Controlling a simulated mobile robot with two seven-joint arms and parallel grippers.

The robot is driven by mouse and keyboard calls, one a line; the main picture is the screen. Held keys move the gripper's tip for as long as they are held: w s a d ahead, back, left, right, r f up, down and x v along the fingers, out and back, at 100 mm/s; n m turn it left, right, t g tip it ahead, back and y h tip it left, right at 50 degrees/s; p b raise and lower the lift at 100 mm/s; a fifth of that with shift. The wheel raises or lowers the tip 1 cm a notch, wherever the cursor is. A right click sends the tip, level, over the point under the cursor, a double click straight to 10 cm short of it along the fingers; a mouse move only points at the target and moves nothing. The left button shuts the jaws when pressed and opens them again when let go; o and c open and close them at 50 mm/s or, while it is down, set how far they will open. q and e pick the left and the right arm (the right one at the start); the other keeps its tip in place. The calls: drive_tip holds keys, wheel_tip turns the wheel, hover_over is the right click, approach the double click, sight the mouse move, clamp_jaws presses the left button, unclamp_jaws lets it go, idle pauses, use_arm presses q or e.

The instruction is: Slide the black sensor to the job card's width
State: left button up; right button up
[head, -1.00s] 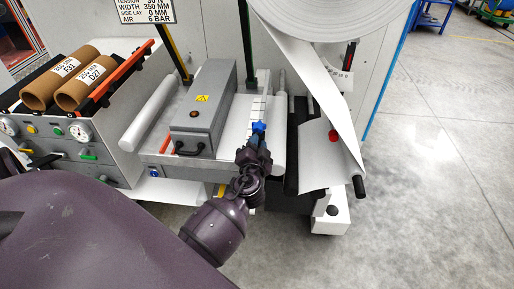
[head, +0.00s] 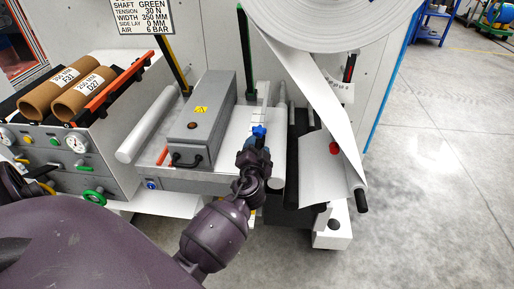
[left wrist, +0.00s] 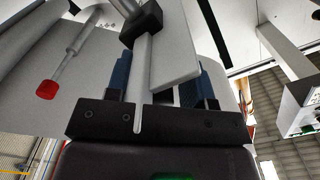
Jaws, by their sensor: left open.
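The job card (head: 142,17) hangs at the top left of the head view; its width line appears to read 350 MM. A black block (left wrist: 142,22) on that bar, possibly the black sensor, lies beyond the fingertips. I cannot pick out the sensor surely in the head view. My right gripper is out of sight.
A grey box (head: 202,118) with a black handle stands on the bed left of my gripper. A white web runs down from a large roll (head: 330,15), past a red knob (head: 335,148). Brown cores (head: 65,95) lie at left. Open floor lies right.

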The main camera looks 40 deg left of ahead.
use_arm(q)
drive_tip(key=shift+s, duration=0.1)
drive_tip(key=b+v, duration=0.1)
drive_tip(key=v, duration=0.9)
drive_tip(key=shift+s+d, duration=0.25)
